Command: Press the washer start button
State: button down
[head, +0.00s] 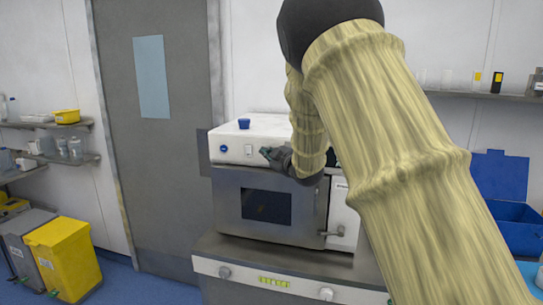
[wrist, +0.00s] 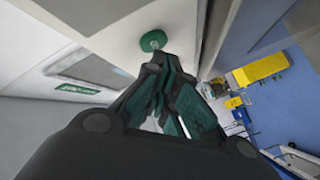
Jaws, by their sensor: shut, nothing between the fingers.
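The washer appears to be the boxy machine (head: 268,205) in the middle of the head view, with a dark window and a white upper panel. On that panel are a round blue button (head: 224,149) and a small pale switch plate (head: 248,150). My gripper (head: 265,152) is at the panel, to the right of these, fingers pointing left. In the wrist view my gripper (wrist: 156,62) is shut and empty, its tips close to a round green button (wrist: 153,40) on a white surface. I cannot tell whether they touch, or whether this is the blue button.
A lower unit (head: 290,283) with knobs and a green display stands beneath. A blue cap (head: 243,124) is on the machine's top. A yellow bin (head: 65,258) and shelves are at left, a blue box (head: 505,205) at right. My arm hides the machine's right side.

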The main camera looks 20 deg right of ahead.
jog(key=shift+s+a, duration=0.15)
jog(key=shift+s, duration=0.1)
jog(key=shift+s+a+b, duration=0.45)
jog(key=shift+s+a, duration=0.3)
jog(key=shift+s, duration=0.3)
jog(key=shift+s+a+b, duration=0.45)
jog(key=shift+s+a, duration=0.25)
jog(key=shift+s, duration=0.35)
